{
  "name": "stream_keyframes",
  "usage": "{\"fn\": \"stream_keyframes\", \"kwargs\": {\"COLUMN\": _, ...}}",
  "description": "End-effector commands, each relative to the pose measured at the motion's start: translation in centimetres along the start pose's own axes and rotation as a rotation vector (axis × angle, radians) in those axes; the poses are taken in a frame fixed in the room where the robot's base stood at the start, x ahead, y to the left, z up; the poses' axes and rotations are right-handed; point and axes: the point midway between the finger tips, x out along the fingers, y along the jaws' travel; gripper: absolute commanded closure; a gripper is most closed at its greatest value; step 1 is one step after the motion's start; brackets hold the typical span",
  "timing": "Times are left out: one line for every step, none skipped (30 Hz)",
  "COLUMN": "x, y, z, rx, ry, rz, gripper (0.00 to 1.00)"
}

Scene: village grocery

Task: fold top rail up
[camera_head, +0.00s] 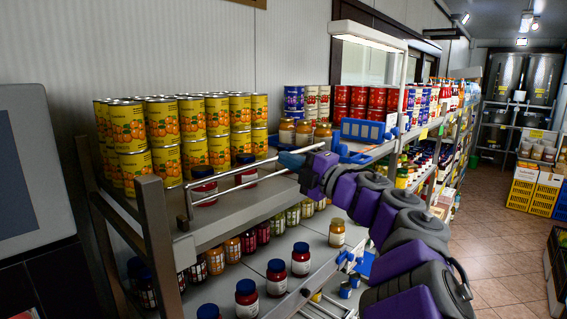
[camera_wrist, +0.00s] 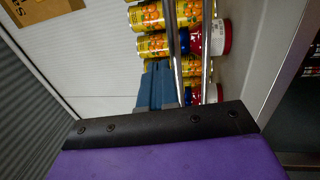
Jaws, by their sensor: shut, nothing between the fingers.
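The top rail (camera_head: 245,171) is a thin metal double bar along the front edge of the upper shelf (camera_head: 215,222). It stands above the shelf surface, in front of the jars and cans. In the wrist view its two bars (camera_wrist: 207,50) run up the picture, just right of my fingers. My gripper (camera_head: 288,160) is at the right end of the rail, with blue fingers together and empty. The fingers also show in the wrist view (camera_wrist: 157,84). I cannot tell whether they touch the rail. My purple wrist hides part of the rail's right end.
Yellow cans (camera_head: 190,130) are stacked behind the rail, with red jars (camera_head: 245,168) close behind it. A blue crate (camera_head: 362,130) sits to the right on the shelf. Jars (camera_head: 276,277) fill the lower shelf. The tiled aisle (camera_head: 500,265) at right is open.

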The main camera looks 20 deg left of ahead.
Motion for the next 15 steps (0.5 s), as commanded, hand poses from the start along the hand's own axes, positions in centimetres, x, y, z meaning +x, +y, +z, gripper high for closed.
{"fn": "stream_keyframes", "kwargs": {"x": -1.5, "y": 0.5, "z": 0.4, "rx": 0.0, "ry": -0.01, "rz": 0.002, "gripper": 1.0}}
{"fn": "stream_keyframes", "kwargs": {"x": -2.3, "y": 0.8, "z": 0.4, "rx": 0.0, "ry": -0.009, "rz": 0.003, "gripper": 1.0}}
{"fn": "stream_keyframes", "kwargs": {"x": -3.1, "y": 1.2, "z": 0.4, "rx": -0.002, "ry": -0.009, "rz": 0.004, "gripper": 1.0}}
{"fn": "stream_keyframes", "kwargs": {"x": -3.6, "y": 1.4, "z": 0.4, "rx": -0.003, "ry": -0.01, "rz": 0.004, "gripper": 1.0}}
{"fn": "stream_keyframes", "kwargs": {"x": -4.1, "y": 1.6, "z": 0.4, "rx": -0.003, "ry": -0.01, "rz": 0.004, "gripper": 1.0}}
{"fn": "stream_keyframes", "kwargs": {"x": -4.7, "y": 1.8, "z": 0.3, "rx": -0.002, "ry": -0.01, "rz": 0.002, "gripper": 1.0}}
{"fn": "stream_keyframes", "kwargs": {"x": -5.0, "y": 1.8, "z": 0.2, "rx": -0.001, "ry": -0.009, "rz": 0.0, "gripper": 1.0}}
{"fn": "stream_keyframes", "kwargs": {"x": -5.3, "y": 1.9, "z": 0.2, "rx": -0.001, "ry": -0.009, "rz": -0.003, "gripper": 1.0}}
{"fn": "stream_keyframes", "kwargs": {"x": -5.8, "y": 2.1, "z": 0.1, "rx": -0.001, "ry": -0.008, "rz": -0.004, "gripper": 1.0}}
{"fn": "stream_keyframes", "kwargs": {"x": -6.0, "y": 2.2, "z": 0.1, "rx": -0.001, "ry": -0.008, "rz": -0.006, "gripper": 1.0}}
{"fn": "stream_keyframes", "kwargs": {"x": -6.2, "y": 2.3, "z": -0.1, "rx": -0.002, "ry": -0.008, "rz": -0.007, "gripper": 1.0}}
{"fn": "stream_keyframes", "kwargs": {"x": -6.4, "y": 2.5, "z": -0.2, "rx": -0.003, "ry": -0.008, "rz": -0.008, "gripper": 1.0}}
{"fn": "stream_keyframes", "kwargs": {"x": -6.6, "y": 2.6, "z": -0.3, "rx": -0.004, "ry": -0.007, "rz": -0.009, "gripper": 1.0}}
{"fn": "stream_keyframes", "kwargs": {"x": -6.7, "y": 2.7, "z": -0.4, "rx": -0.005, "ry": -0.007, "rz": -0.009, "gripper": 1.0}}
{"fn": "stream_keyframes", "kwargs": {"x": -7.0, "y": 2.8, "z": -0.4, "rx": -0.005, "ry": -0.007, "rz": -0.01, "gripper": 1.0}}
